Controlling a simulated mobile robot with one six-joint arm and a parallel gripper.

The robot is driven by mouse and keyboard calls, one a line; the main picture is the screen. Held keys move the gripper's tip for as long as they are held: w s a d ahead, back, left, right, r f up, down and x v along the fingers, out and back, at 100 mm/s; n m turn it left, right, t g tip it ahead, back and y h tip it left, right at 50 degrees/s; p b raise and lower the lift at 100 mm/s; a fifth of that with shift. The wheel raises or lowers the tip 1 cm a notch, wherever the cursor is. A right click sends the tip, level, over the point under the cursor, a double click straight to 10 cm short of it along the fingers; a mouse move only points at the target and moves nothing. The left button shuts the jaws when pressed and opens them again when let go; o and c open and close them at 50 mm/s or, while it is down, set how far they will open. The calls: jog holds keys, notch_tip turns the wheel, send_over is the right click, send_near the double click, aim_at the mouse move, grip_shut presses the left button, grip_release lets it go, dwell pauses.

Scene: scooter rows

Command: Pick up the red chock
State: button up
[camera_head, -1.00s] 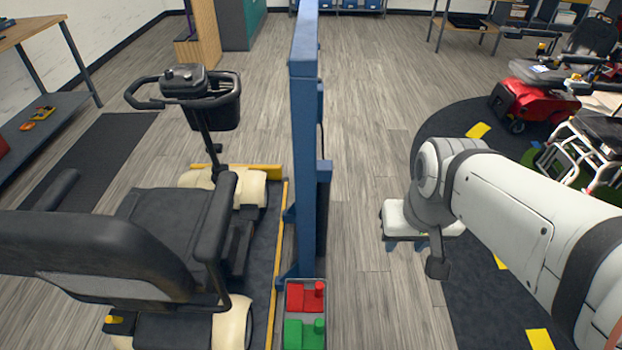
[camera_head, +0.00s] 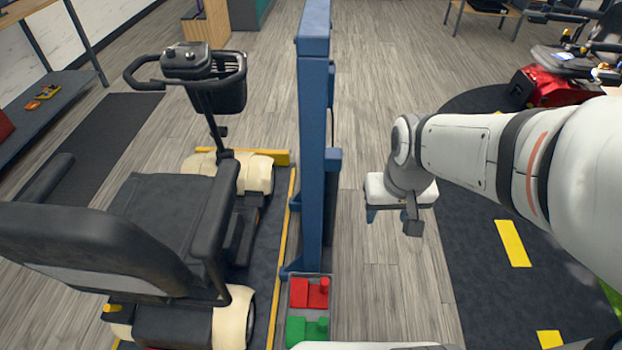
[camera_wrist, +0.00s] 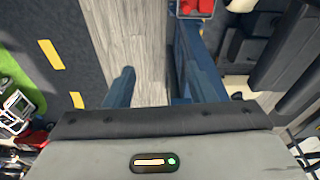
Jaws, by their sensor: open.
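The red chock (camera_head: 309,293) sits in a small grey tray (camera_head: 330,306) at the foot of a blue post, at the bottom middle of the head view. Beside it in the tray is a green chock (camera_head: 306,329). The red chock also shows at the top edge of the wrist view (camera_wrist: 196,6), partly cut off. My gripper (camera_head: 389,215) points down, to the right of the post and apart from the red chock. Its two blue fingers also show in the wrist view (camera_wrist: 163,85), spread apart with nothing between them.
The tall blue post (camera_head: 313,150) stands between my gripper and a black and cream mobility scooter (camera_head: 165,225) on the left. A red scooter (camera_head: 545,88) is at the far right. Bare wood floor (camera_head: 370,110) lies right of the post.

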jog(key=w+a+f+b, duration=0.3)
jog(key=w+f, duration=0.1)
jog(key=f, duration=0.6)
jog(key=n+g+b, duration=0.2)
jog(key=b, duration=0.6)
send_over(325, 281)
notch_tip(325, 281, down, 28)
jog(key=shift+f, duration=0.15)
notch_tip(325, 281, down, 8)
jog(key=shift+b, duration=0.9)
grip_shut()
